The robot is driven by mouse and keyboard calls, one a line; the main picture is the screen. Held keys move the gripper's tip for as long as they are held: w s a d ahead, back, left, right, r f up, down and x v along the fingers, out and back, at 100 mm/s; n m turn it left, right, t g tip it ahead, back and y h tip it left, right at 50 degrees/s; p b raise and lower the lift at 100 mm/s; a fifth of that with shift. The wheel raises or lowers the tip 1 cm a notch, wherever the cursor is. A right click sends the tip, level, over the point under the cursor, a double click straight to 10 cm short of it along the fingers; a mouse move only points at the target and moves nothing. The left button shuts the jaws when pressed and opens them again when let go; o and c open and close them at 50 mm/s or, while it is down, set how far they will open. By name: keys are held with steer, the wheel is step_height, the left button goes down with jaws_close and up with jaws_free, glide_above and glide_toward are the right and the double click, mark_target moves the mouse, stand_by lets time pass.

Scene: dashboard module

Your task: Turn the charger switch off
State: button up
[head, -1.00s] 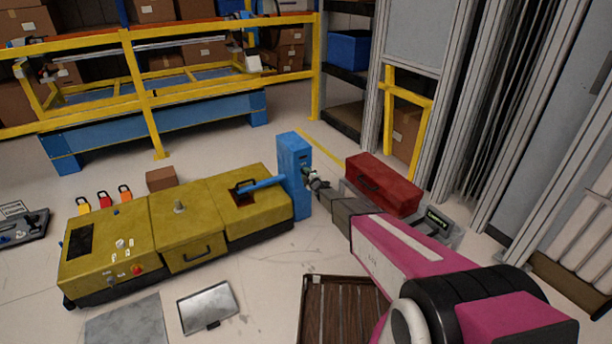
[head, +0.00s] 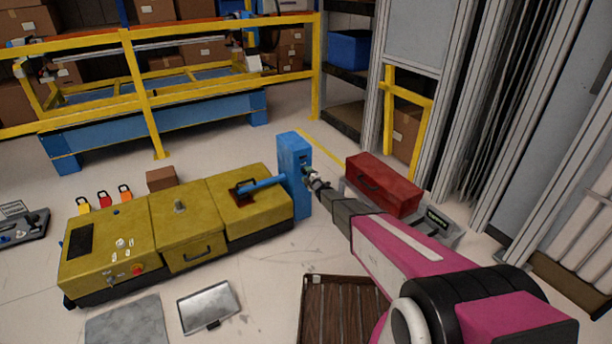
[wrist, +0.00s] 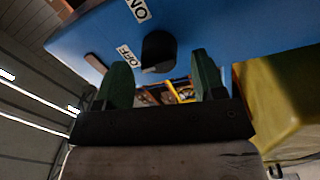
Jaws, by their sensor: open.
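The blue charger post (head: 294,165) stands upright at the right end of the yellow unit. In the wrist view its blue face (wrist: 215,30) carries a black switch knob (wrist: 158,47), a white ON label (wrist: 138,10) and a white OFF label (wrist: 128,56). I cannot tell which label the knob points to. My gripper (wrist: 161,75) is open, with its green fingers spread on either side of the knob's line and no visible grip on it. In the head view my gripper (head: 309,174) is close against the post's right side, and the knob is hidden.
A red toolbox (head: 383,185) is just right of my gripper. A brown slatted crate (head: 340,310) and a metal tray (head: 208,305) lie on the floor in front.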

steer(key=v, duration=1)
steer(key=s+d+r+m+g+h, duration=0.2)
steer(key=s+d+r+m+h, duration=0.35)
steer(key=d, duration=0.25)
steer(key=s+d+r+m+g+h, duration=0.2)
steer(key=s+d+r+m+h, duration=0.25)
steer(key=s+d+m, duration=0.35)
steer(key=s+d+r+m+g, duration=0.2)
steer(key=s+r+g, duration=0.1)
steer(key=s, duration=0.7)
steer(key=s+d+r+m+g, duration=0.2)
steer(key=s+r+m+g, duration=0.1)
steer(key=s, duration=0.7)
steer(key=s+d+r+m+g, duration=0.3)
steer(key=s+g, duration=0.2)
steer(key=s, duration=0.5)
steer(key=shift+r, duration=0.2)
steer(key=shift+s+m, duration=0.1)
steer(key=shift+m, duration=0.15)
